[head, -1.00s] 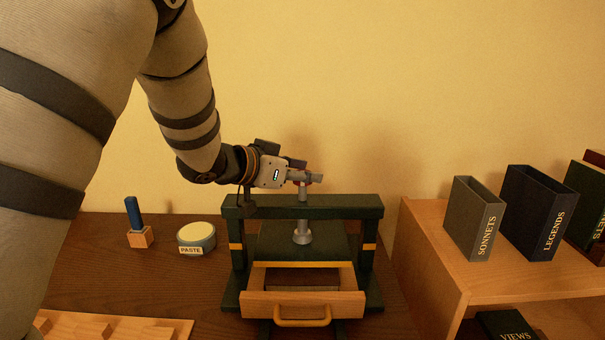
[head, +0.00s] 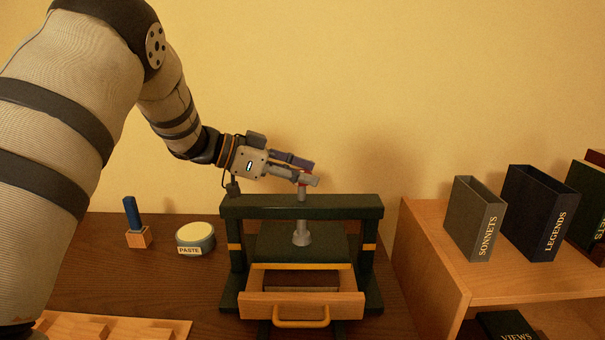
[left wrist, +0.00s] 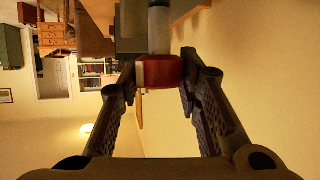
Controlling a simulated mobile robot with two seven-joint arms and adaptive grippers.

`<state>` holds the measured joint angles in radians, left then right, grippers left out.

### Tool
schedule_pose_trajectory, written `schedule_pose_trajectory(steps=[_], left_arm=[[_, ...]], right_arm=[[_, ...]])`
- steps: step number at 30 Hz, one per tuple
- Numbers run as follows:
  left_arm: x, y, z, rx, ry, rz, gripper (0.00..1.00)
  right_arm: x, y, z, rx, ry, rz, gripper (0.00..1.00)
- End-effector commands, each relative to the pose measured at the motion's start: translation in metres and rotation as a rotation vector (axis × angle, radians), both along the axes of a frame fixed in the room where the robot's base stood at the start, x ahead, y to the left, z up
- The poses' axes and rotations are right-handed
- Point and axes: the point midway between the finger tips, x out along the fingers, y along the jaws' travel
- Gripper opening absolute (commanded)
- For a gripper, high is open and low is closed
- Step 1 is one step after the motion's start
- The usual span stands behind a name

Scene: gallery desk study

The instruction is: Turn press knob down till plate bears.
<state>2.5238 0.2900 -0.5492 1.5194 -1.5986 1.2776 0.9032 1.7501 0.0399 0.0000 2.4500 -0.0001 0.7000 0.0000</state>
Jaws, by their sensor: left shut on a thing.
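The dark green press (head: 235,211) stands on the desk. Its grey spindle (head: 302,222) runs upright through the crossbeam to the dark plate (head: 270,246) below. The red press knob (left wrist: 163,72) sits at the spindle's top, between my left fingers in the left wrist view. My left gripper (head: 309,173) is shut on the knob from the left, above the crossbeam, and its fingers mostly hide the knob in the head view. The spindle's foot meets the plate. I cannot tell whether the plate bears on anything below. My right gripper is out of view.
A wooden drawer (head: 345,304) with an orange handle sticks out at the press's front, something dark inside. A paste tin (head: 196,238) and a blue-handled tool (head: 133,214) stand left. A shelf (head: 440,240) with several book boxes is on the right.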

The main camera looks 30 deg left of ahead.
Motion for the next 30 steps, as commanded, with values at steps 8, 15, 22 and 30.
schedule_pose_trajectory(steps=[8, 15, 22, 30], left_arm=[[0.002, 0.000, -0.008, 0.001, 0.010, -0.238, 0.04], [0.002, 0.000, -0.008, 0.000, 0.008, -0.393, 0.04], [0.001, 0.000, -0.005, -0.001, 0.006, -0.482, 0.04], [0.000, -0.001, -0.002, -0.003, 0.004, -0.517, 0.04]], right_arm=[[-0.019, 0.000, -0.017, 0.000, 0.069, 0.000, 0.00], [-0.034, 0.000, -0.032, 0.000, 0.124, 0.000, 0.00], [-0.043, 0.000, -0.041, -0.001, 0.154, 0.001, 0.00], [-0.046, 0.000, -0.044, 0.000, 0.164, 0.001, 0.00]])
